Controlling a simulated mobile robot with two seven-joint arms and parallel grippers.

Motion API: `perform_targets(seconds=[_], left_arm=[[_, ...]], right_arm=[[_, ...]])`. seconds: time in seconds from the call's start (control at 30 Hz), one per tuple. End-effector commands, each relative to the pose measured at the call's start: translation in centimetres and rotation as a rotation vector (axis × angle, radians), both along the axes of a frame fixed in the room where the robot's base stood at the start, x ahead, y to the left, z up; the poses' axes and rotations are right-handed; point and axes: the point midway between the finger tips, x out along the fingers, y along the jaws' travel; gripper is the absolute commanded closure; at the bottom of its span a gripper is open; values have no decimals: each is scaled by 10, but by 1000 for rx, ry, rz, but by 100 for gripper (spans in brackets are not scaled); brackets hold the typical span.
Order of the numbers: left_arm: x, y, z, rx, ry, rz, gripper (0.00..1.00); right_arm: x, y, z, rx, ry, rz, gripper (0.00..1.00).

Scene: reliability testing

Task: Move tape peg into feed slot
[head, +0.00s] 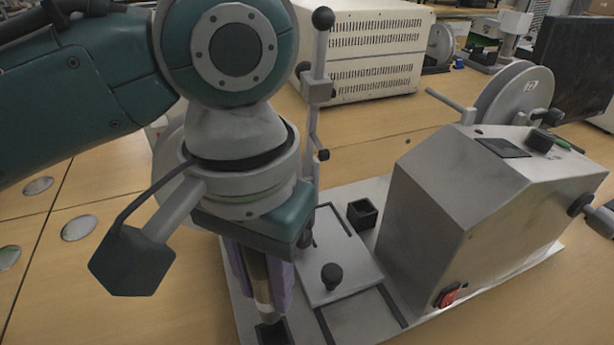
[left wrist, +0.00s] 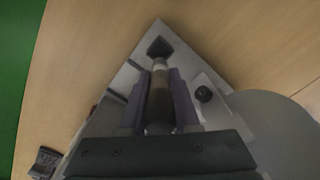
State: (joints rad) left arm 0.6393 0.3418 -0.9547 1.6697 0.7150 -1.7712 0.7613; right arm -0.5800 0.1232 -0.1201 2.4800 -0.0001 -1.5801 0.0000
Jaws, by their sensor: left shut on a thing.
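My left gripper (head: 262,285) points down at the front left of the metal machine base, its purple fingers shut on the tape peg (head: 262,306), a slim grey-brown cylinder. The peg is roughly upright, with its lower end at a black square slot (head: 272,333). The left wrist view shows the peg (left wrist: 160,82) between the fingers and its tip at the black slot (left wrist: 158,46). I cannot tell whether the tip is inside or just above it. A second black square slot (head: 363,212) stands empty farther back. My right gripper is not in view.
A plate with a black knob (head: 331,275) lies right of the gripper. A grey machine housing (head: 455,220) with a red switch (head: 447,296) stands farther right. A thin upright post (head: 319,90) rises behind the arm.

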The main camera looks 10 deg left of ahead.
Motion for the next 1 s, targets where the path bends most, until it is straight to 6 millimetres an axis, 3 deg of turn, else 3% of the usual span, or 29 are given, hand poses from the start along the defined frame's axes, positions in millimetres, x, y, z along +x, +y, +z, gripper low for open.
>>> perform_targets(seconds=[0.53,1.0], left_arm=[[0,0,-36,0,1,0,100],[1,1,-34,0,-2,1,100]], right_arm=[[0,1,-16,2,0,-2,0],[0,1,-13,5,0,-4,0]])
